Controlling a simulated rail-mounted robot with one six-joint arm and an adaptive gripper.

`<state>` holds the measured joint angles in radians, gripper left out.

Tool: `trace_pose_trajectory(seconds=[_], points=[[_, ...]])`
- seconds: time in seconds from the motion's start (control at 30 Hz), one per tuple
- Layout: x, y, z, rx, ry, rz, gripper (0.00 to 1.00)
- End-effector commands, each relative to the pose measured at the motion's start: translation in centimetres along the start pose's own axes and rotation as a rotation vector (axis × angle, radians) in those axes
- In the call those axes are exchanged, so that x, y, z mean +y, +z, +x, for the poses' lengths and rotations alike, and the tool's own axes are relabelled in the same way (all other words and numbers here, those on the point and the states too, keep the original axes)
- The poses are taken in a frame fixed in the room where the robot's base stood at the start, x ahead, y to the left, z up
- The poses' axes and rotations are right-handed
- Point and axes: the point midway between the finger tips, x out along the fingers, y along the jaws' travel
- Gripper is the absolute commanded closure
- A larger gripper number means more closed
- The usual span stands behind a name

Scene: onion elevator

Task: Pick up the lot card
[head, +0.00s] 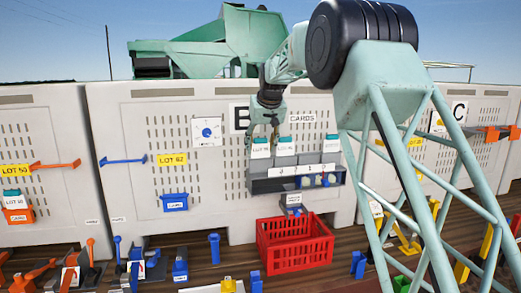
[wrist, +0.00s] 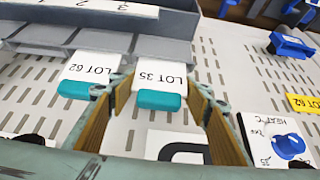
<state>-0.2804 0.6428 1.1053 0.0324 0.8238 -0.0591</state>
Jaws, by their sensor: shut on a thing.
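The LOT 35 card (wrist: 161,77), white with a teal tab, is between the two fingers of my gripper (wrist: 159,90) in the wrist view. My gripper is shut on it, close to the tab. The card's far edge still meets the grey rack (wrist: 60,33). The LOT 62 card (wrist: 92,72), also white with a teal tab, sits in the rack just beside my finger. In the head view my gripper (head: 263,138) is over the left end of the card rack (head: 262,186), in front of the panel marked B.
Another card (head: 332,145) stands at the rack's right end. A temperature dial (head: 207,132), a yellow LOT 62 sign (head: 172,160) and a blue bin (head: 175,202) are on the panel to the left. A red crate (head: 294,243) stands below the rack.

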Motion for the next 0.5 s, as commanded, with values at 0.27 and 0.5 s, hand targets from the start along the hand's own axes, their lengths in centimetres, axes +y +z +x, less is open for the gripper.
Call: trace_pose_trajectory(seconds=[0.27,0.5], points=[[0.0,-1.3,-2.0,0.003,0.000,0.000,0.66],[0.0,-3.1,-4.7,0.003,0.000,0.000,0.66]])
